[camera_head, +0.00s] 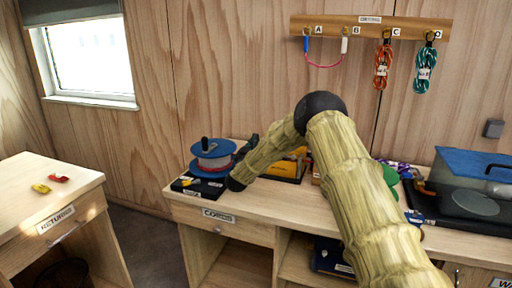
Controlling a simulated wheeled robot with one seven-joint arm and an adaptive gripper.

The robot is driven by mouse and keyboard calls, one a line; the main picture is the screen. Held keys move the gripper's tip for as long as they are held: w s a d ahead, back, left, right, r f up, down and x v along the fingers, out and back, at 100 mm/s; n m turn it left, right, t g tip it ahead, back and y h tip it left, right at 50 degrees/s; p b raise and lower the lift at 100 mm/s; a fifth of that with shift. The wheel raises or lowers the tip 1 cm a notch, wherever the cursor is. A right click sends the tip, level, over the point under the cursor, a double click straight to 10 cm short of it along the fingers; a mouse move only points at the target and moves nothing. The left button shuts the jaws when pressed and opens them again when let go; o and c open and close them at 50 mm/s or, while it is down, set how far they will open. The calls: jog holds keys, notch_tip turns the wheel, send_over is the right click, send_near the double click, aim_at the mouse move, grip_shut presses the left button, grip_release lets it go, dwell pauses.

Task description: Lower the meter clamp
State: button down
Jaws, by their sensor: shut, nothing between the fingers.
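No part can be clearly made out as the meter clamp. A dark upright piece (248,143) stands just right of the cord reel, partly behind my arm; I cannot tell if it belongs to the clamp. The blue-rimmed reel (211,160) with a black crank knob sits at the left of the bench. A black and yellow unit (288,168) lies behind my forearm, partly hidden. My gripper (236,185) is the small dark end of the arm, shut and empty, low over the bench beside the reel. Its fingertips are too small to make out.
The bench (262,208) has a black labelled block (197,188) at its left and a blue-lidded clear bin (473,180) at its right. Cords hang from a wall rail (370,28). A returns table (30,195) holds red and yellow pieces, across a floor gap.

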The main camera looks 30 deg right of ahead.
jog(key=b+v, duration=0.2)
jog(key=v, duration=0.7)
jog(key=shift+s+a+r, duration=0.25)
jog(key=shift+s+a, duration=0.05)
jog(key=shift+a, duration=0.15)
